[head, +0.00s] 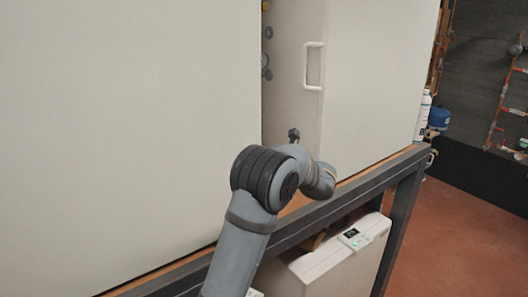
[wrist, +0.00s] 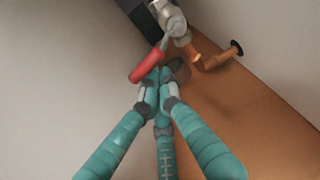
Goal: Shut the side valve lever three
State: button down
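In the wrist view, a red lever (wrist: 150,64) sits on a grey metal valve (wrist: 171,20) at the top centre. It slants down to the left. The three teal fingers of my gripper (wrist: 161,76) reach up from the bottom of the view and their tips come together just below the lever. The tips look closed with nothing between them. They are close to the lever, but I cannot tell whether they touch it. In the head view, my arm hides the gripper, and the red lever does not show.
A copper pipe (wrist: 207,60) and a black knob (wrist: 237,48) lie right of the valve, near an orange-brown surface (wrist: 255,120). White panels (head: 130,120) flank a narrow gap in the head view. A white handle (head: 313,66) sits beside it. A dark frame (head: 375,178) runs below.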

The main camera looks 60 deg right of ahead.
jog(key=shift+w+r, duration=0.15)
jog(key=shift+r, duration=0.2)
jog(key=shift+a, duration=0.1)
dwell(0.4)
